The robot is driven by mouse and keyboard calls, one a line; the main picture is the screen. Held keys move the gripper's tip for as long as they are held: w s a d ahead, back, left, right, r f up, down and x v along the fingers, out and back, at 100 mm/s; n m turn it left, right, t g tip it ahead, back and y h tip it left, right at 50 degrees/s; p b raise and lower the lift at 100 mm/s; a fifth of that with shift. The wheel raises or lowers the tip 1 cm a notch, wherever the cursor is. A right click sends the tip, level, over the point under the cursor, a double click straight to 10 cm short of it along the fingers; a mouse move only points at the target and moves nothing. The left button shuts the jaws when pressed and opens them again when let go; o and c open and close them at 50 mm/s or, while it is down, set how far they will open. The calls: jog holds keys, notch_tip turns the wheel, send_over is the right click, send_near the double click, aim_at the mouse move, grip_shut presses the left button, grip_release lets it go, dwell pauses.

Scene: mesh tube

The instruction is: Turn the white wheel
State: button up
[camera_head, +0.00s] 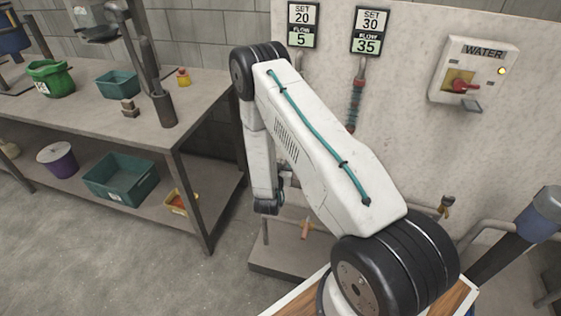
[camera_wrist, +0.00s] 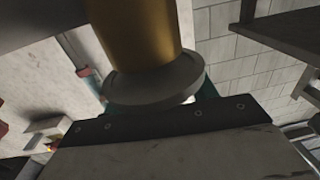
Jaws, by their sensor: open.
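No white wheel is plain to see in the head view, where my arm covers part of the panel. In the wrist view a brass cylinder (camera_wrist: 135,35) with a round grey flange (camera_wrist: 155,82) stands close in front of my gripper (camera_wrist: 160,108). I cannot tell whether this flange is the white wheel. My gripper shows as a dark plate with teal parts at both sides, partly behind the flange. It is open, and I see nothing held. Contact with the flange cannot be told. In the head view my gripper is mostly hidden by the arm.
The pale panel (camera_head: 405,100) carries a left sign (camera_head: 303,25) reading SET 20, FLOW 5, a right sign (camera_head: 371,31) reading SET 30, FLOW 35, and a WATER switch (camera_head: 473,72). A coiled red and teal pipe (camera_head: 355,100) runs below the right sign. A workbench (camera_head: 140,125) stands left.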

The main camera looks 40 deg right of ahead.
jog(key=c, duration=1)
jog(key=shift+n+t+y, duration=0.3)
jog(key=shift+t, duration=0.1)
jog(key=shift+n+t+y, duration=0.8)
jog(key=shift+y, duration=0.2)
jog(key=n+t+y, duration=0.1)
jog(key=y, duration=0.1)
jog(key=n+t+y, duration=0.1)
jog(key=n+y, duration=0.1)
jog(key=n+t+y, duration=0.1)
jog(key=y, duration=0.1)
jog(key=shift+w+a+n, duration=0.15)
jog(key=shift+a+n, duration=0.15)
jog(key=shift+a, duration=0.05)
jog(key=n+y, duration=0.1)
jog(key=y, duration=0.1)
jog(key=n+y, duration=0.1)
jog(key=y, duration=0.1)
jog(key=n+y, duration=0.1)
jog(key=shift+a+t+y, duration=0.3)
jog(key=shift+y, duration=0.1)
jog(key=shift+a+n+g+y, duration=0.2)
jog(key=shift+n+y, duration=0.65)
jog(key=shift+y, duration=0.3)
jog(key=shift+a+n+g+y, duration=0.2)
jog(key=shift+n+y, duration=0.65)
jog(key=shift+y, duration=0.6)
